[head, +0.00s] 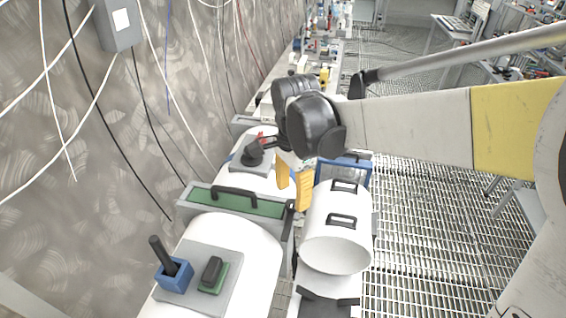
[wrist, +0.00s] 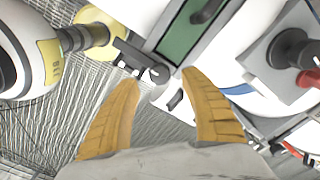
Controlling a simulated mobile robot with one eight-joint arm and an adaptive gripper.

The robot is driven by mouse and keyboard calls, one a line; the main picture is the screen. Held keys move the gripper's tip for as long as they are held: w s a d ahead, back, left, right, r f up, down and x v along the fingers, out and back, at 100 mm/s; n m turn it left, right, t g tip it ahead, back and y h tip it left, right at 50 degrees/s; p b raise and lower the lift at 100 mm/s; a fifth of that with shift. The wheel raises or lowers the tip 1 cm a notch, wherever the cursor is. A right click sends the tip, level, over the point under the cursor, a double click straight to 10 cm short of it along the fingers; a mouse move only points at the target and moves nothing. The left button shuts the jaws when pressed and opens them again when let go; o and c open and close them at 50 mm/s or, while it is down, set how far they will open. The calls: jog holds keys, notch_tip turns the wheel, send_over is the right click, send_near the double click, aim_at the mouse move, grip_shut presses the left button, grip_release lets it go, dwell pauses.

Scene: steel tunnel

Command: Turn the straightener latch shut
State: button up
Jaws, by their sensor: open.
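The straightener appears to be the grey box with a green lid panel (head: 262,208) and a black handle, left of centre in the head view. The green panel (wrist: 185,28) also shows at the top of the wrist view. A small dark latch bar (wrist: 133,54) with a round silver pivot sits at the box's corner. In the head view a dark piece at that end is partly hidden by my fingers. My gripper (head: 292,197) has yellow fingers pointing down at the box's right end. In the wrist view my gripper (wrist: 160,78) is open and empty, its tips just short of the latch, apparently not touching.
A white cylindrical housing with black handles (head: 337,232) stands close right of my fingers. A blue socket with a black lever (head: 173,275) is at the front left. A grey block with a dark knob (head: 252,157) lies behind. Open grating floor (head: 430,220) is at right.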

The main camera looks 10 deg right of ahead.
aim_at(292, 203)
jog(key=shift+f, duration=1.85)
grip_shut()
